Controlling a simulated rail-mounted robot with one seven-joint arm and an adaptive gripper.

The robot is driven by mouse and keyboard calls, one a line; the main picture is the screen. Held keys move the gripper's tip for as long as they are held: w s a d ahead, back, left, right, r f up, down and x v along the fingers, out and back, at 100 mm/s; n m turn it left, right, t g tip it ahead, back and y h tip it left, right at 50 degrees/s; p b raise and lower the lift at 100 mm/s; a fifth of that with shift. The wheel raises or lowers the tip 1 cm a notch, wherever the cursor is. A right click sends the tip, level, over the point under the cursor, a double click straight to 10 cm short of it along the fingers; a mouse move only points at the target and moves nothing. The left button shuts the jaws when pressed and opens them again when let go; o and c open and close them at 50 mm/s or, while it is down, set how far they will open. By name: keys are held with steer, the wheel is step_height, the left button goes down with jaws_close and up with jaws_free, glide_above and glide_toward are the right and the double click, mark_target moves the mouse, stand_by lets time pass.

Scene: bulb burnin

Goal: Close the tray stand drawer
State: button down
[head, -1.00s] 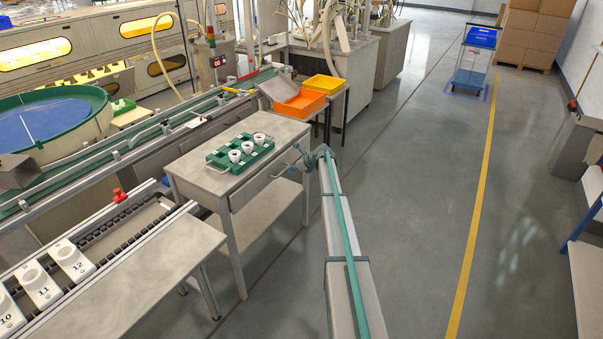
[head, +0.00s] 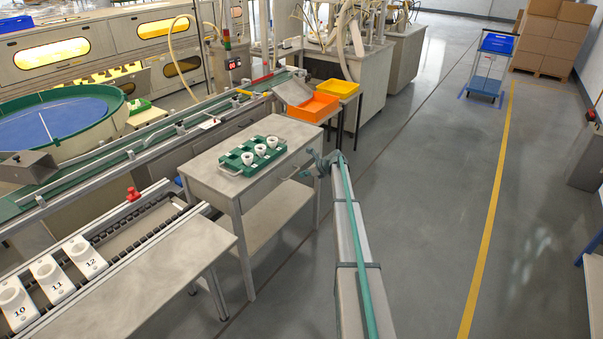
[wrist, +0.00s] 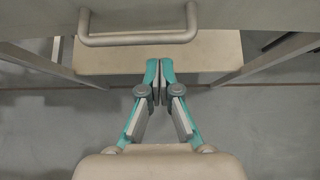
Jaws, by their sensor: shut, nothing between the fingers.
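The tray stand (head: 211,184) is a grey metal table with a lower shelf, left of my arm in the head view. Its drawer (head: 262,188) is under the top and looks about flush with the frame, though any small gap is hard to judge. The drawer's bar handle (wrist: 138,40) shows at the top of the wrist view. My gripper (wrist: 159,62) is shut and empty, with its tips just below the handle in that picture and apart from it. In the head view my gripper (head: 313,157) is close to the stand's right front corner.
A green tray (head: 226,168) with white cups stands on the stand. An orange bin (head: 313,107) and a yellow bin (head: 334,88) are behind it. A conveyor bench (head: 165,262) is at the front left.

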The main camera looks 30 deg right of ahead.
steer(key=s+d+r+n+g+b, duration=0.1)
steer(key=s+d+r+n, duration=0.15)
steer(key=s, duration=0.35)
steer(key=s+d+r+n+b, duration=0.1)
steer(key=s+r+n, duration=0.1)
steer(key=s+n, duration=0.35)
steer(key=s+a+f+n+g+h, duration=0.1)
steer(key=s+a+f+n+g, duration=0.4)
steer(key=s+a+f, duration=0.95)
steer(key=s+a+f+n+g+h, duration=0.1)
steer(key=s+a+f+n+g, duration=0.2)
steer(key=s+a+f+n, duration=1.05)
steer(key=s+a+n+g+h, duration=0.1)
steer(key=s+a, duration=0.4)
steer(key=s, duration=0.9)
steer(key=s+a+f+n+g+h, duration=0.1)
steer(key=s+a+g, duration=0.2)
steer(key=s, duration=1.1)
steer(key=s+a+n+g, duration=0.1)
steer(key=s+a, duration=0.6)
steer(key=s, duration=0.7)
steer(key=shift+s+a+f+n+g+h, duration=0.25)
steer(key=shift+n+g+h, duration=0.15)
steer(key=shift+g, duration=0.4)
steer(key=c, duration=1.9)
jaws_free()
